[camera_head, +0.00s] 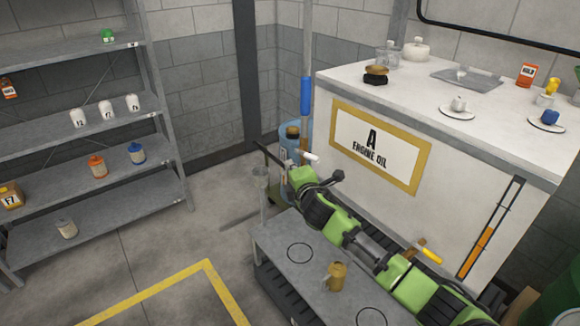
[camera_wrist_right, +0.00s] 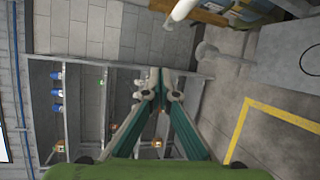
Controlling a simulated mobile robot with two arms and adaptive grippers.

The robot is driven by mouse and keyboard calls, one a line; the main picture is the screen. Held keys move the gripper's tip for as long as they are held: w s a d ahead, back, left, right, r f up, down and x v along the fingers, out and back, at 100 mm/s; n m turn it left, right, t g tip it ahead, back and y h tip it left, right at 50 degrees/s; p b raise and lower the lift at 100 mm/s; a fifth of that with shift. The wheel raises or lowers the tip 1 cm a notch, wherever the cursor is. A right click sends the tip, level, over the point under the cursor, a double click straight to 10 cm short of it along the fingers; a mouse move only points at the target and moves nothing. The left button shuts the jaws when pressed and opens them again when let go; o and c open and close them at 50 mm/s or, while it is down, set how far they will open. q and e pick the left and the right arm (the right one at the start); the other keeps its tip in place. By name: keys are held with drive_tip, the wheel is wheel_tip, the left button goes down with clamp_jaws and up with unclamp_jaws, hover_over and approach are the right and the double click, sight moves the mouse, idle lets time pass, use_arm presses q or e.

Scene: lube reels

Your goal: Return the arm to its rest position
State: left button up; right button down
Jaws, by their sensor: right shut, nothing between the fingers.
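My right arm reaches in from the lower right of the head view, green and black, above a low grey bench. Its right gripper (camera_head: 262,148) points to the upper left, past the bench's far end. In the right wrist view the right gripper (camera_wrist_right: 160,78) has its two fingers together at the tips, with nothing between them. It points toward the shelf rack, apart from it. My left gripper is not in view.
A grey shelf rack (camera_head: 85,55) with small bottles stands at the left. The low bench (camera_head: 270,245) holds a brass mug (camera_head: 337,276). The floor by the yellow line (camera_head: 150,291) is clear.

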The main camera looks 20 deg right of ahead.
drive_tip(key=shift+r, duration=0.1)
idle(0.3)
drive_tip(key=s+d+f+m+g, duration=0.15)
drive_tip(key=s+f, duration=0.35)
drive_tip(key=f, duration=0.5)
drive_tip(key=s+f+m+g, duration=0.2)
drive_tip(key=s+f+m, duration=0.15)
drive_tip(key=f, duration=0.75)
drive_tip(key=s+d+f+m+g, duration=0.1)
drive_tip(key=s+f+g, duration=0.1)
drive_tip(key=s+f, duration=0.6)
drive_tip(key=s+f+m+g, duration=0.4)
drive_tip(key=s+f+m, duration=0.1)
drive_tip(key=s+f, duration=1.25)
drive_tip(key=s+f+m+g, duration=0.1)
drive_tip(key=s+f, duration=0.4)
drive_tip(key=s, duration=0.6)
drive_tip(key=s+a+f+m+g, duration=0.1)
drive_tip(key=s+f+m+g, duration=0.1)
drive_tip(key=s, duration=1)
drive_tip(key=s+f+m+g, duration=0.2)
drive_tip(key=s+f, duration=0.5)
drive_tip(key=s, duration=0.5)
drive_tip(key=shift+s+a+f+m+b, duration=0.3)
drive_tip(key=shift+m+b, duration=0.15)
drive_tip(key=shift+m, duration=0.15)
